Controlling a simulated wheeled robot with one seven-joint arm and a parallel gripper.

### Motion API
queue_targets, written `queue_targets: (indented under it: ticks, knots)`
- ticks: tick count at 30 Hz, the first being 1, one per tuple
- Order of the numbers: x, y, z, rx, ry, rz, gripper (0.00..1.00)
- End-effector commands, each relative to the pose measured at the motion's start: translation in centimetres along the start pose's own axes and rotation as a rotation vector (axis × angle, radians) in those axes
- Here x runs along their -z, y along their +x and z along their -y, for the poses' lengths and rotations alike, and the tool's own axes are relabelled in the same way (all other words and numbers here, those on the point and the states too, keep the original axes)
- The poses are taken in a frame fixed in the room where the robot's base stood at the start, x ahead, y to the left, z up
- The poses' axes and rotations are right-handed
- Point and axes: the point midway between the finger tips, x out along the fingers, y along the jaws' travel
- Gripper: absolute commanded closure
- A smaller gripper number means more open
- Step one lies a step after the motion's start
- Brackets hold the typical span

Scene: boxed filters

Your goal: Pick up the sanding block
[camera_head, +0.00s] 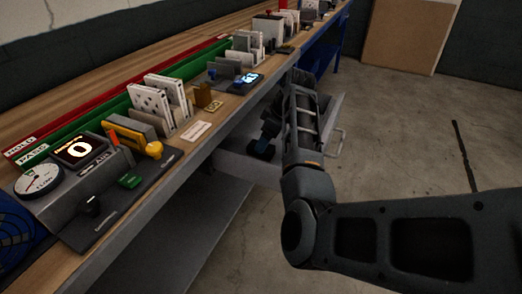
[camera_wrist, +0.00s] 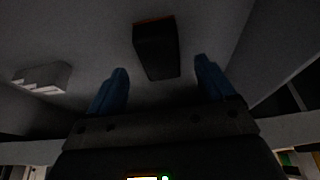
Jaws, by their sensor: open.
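A dark block with a thin orange-brown far edge, which looks like the sanding block (camera_wrist: 156,52), lies on a grey surface in the wrist view. My gripper (camera_wrist: 160,68) is open, with one blue finger on each side of the block's near end. The block extends ahead past the fingertips, and I see gaps between it and both fingers. In the head view my gripper (camera_head: 263,143) is low beside the bench, over an open grey drawer (camera_head: 245,168). The block cannot be made out there.
A pale stepped block (camera_wrist: 42,77) lies to the left in the wrist view. Drawer walls rise at both sides. The bench (camera_head: 180,143) above holds a gauge (camera_head: 38,180), a lit display (camera_head: 77,150) and several white filters (camera_head: 150,103). Open floor lies to the right.

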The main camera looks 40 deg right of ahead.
Motion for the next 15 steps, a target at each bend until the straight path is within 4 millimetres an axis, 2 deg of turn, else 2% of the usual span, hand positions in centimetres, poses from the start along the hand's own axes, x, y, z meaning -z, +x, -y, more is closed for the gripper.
queue_targets:
  ticks: [3, 7, 15]
  knots:
    - [0.1, 1.8, 0.1, 0.004, 0.000, 0.000, 0.17]
    - [0.1, 3.3, 0.1, 0.002, 0.001, 0.000, 0.17]
    - [0.0, 3.8, 0.1, 0.000, 0.000, -0.001, 0.17]
